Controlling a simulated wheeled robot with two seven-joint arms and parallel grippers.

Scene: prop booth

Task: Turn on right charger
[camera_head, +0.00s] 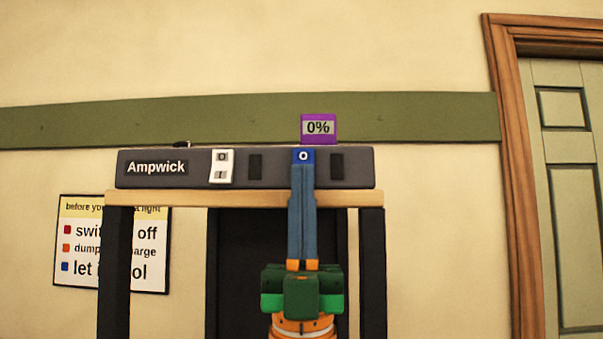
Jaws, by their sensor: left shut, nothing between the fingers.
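A dark grey charger unit (195,179) labelled Ampwick lies along the top of a stand. Its left switch (222,157) is white, marked O above and I below. My right gripper is not in view.
The stand has a wooden top (160,198) and dark legs. A sign (80,280) hangs on the wall at the lower left, partly behind a leg. A brown-framed green door (572,125) is at the right. The wall between stand and door is clear.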

